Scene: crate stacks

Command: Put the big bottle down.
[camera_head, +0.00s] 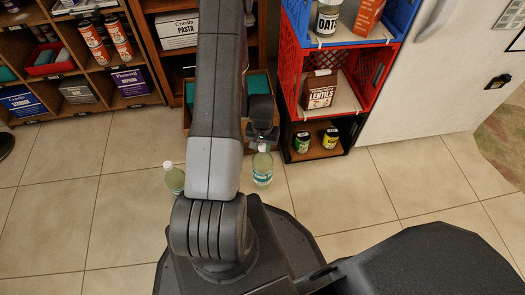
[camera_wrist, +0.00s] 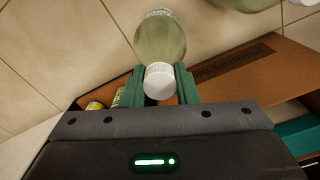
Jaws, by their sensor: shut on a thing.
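The big bottle (camera_head: 262,170), pale green and clear with a white cap and a label, hangs or stands upright below my gripper (camera_head: 262,142) in the head view. In the wrist view, the green fingers of my gripper (camera_wrist: 160,72) are shut on the white cap of the bottle (camera_wrist: 160,38), one on each side. I cannot tell whether its base touches the floor. A second similar bottle (camera_head: 174,181) is on the floor to the left, partly hidden by my arm. Its edge shows at the top right of the wrist view (camera_wrist: 245,3).
A crate stack stands close right of the bottle: a black crate (camera_head: 316,156) with two jars, a red crate (camera_head: 287,75) with a lentils box, and a blue crate on top. A cardboard box (camera_wrist: 225,75) lies behind. Tiled floor (camera_head: 340,185) is clear to the right.

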